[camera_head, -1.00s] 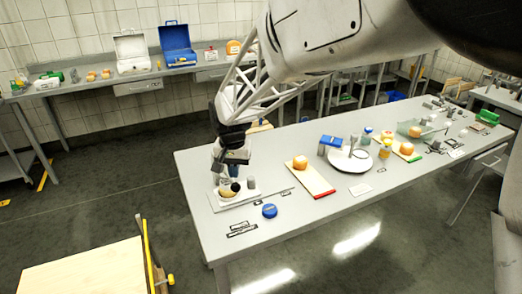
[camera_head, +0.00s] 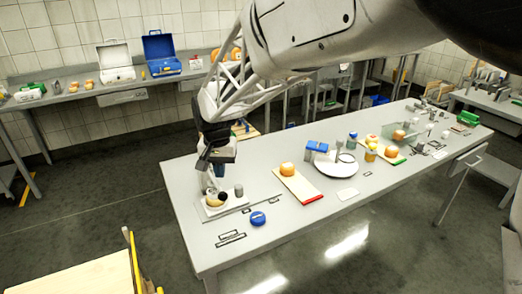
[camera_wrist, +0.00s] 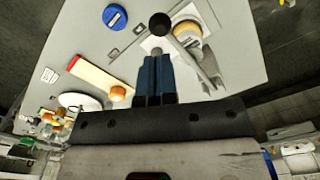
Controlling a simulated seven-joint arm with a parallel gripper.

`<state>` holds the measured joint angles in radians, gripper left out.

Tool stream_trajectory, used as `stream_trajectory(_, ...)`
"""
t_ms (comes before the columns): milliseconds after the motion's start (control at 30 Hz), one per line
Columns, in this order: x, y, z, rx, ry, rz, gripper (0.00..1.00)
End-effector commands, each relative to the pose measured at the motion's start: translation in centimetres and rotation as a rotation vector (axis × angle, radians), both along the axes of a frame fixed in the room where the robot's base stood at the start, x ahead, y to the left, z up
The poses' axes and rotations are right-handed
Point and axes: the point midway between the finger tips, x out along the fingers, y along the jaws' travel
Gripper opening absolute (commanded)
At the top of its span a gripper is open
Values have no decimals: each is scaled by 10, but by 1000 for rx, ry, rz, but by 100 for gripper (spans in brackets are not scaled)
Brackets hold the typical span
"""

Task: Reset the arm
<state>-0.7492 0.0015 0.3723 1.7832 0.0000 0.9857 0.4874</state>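My gripper (camera_head: 219,172) hangs over the near left end of the long grey table (camera_head: 262,178), above a white board (camera_head: 208,213) with a round cheese-like piece on it. In the wrist view its two blue fingers (camera_wrist: 157,62) lie side by side with almost no gap. I see nothing held between them. A black ball-shaped knob (camera_wrist: 160,24) shows just past the fingertips, beside the pale round piece (camera_wrist: 188,33). It appears apart from the fingers.
A blue round tin (camera_head: 258,218) sits right of the white board. A red-ended board (camera_head: 300,189) with an orange cheese (camera_head: 287,169), a white round plate (camera_head: 334,167) and small jars stand further along. A wooden surface (camera_head: 80,280) is at lower left.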

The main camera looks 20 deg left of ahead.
Motion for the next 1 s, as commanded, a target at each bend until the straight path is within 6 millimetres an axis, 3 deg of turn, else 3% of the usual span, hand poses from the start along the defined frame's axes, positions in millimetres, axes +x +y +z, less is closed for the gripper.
stream_trajectory(467,0,0,4,0,-1,0,0)
stream_trajectory(667,1,-12,9,4,-5,-6,0)
stream_trajectory(867,4,-56,25,14,-17,-26,0)
stream_trajectory(1000,3,-104,41,23,-32,-48,0)
